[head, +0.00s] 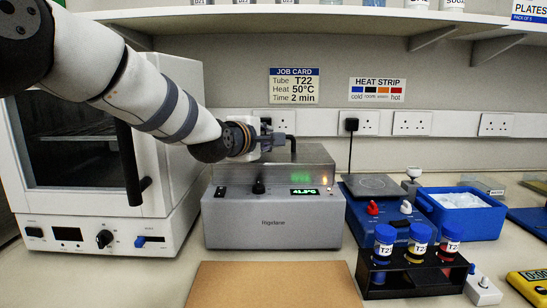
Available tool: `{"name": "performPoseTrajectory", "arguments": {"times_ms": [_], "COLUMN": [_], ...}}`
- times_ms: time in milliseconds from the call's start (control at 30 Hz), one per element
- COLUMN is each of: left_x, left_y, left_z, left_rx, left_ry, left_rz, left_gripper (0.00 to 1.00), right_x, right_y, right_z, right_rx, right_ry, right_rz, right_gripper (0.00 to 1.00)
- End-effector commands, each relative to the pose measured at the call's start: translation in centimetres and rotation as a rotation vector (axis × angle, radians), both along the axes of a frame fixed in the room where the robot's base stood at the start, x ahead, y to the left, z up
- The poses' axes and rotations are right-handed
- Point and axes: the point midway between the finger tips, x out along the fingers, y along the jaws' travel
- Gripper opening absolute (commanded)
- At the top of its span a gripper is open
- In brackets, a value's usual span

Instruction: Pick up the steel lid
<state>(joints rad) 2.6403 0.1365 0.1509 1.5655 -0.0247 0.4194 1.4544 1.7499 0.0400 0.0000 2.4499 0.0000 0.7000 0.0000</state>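The steel lid (312,168) sits on top of the grey heater block unit (274,220) in the middle of the bench. A dark handle stands up from the lid near its back. My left arm reaches in from the upper left, and my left gripper (277,141) is at the lid's handle, just above the lid's top. The gripper is small and partly hidden by its own wrist, so I cannot tell whether its fingers are closed on the handle. My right gripper is not in view.
A white oven (110,215) stands close on the left. To the right are a black rack (405,278) with several capped tubes, a blue ice box (461,213) and a blue device (368,190). A brown mat (275,285) lies clear in front. A shelf (300,17) overhangs the back.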

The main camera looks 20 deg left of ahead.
Motion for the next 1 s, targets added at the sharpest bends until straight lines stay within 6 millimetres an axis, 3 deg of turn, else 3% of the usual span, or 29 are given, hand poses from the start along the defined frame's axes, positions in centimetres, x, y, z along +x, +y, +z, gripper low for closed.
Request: {"name": "performPoseTrajectory", "arguments": {"times_ms": [100, 200, 400, 433, 500, 533, 1000], "left_x": [2.4, 3.5, 3.5, 3.5, 3.5, 3.5, 3.3], "left_y": [-0.2, -0.3, -0.3, -0.3, -0.3, -0.3, -0.2], "left_z": [-1.1, -1.4, -0.8, -0.8, -0.8, -0.8, -0.1], "left_rx": [0.003, 0.002, 0.001, 0.0, 0.0, 0.0, -0.001], "left_ry": [0.005, 0.007, 0.0, 0.0, -0.001, 0.0, -0.007], "left_rz": [0.0, 0.0, 0.0, 0.0, 0.0, 0.0, 0.002], "left_gripper": [0.2, 0.2, 0.2, 0.17, 0.02, 0.0, 0.0], "right_x": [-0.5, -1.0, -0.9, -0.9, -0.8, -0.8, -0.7], "right_y": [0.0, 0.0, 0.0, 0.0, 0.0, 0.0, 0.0], "right_z": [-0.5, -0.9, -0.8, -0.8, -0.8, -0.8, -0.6], "right_rx": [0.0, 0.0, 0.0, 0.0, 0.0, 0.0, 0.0], "right_ry": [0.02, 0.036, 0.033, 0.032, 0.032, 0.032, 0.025], "right_rz": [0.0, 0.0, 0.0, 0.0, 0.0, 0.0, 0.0], "right_gripper": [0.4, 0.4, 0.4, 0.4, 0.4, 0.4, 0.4]}}
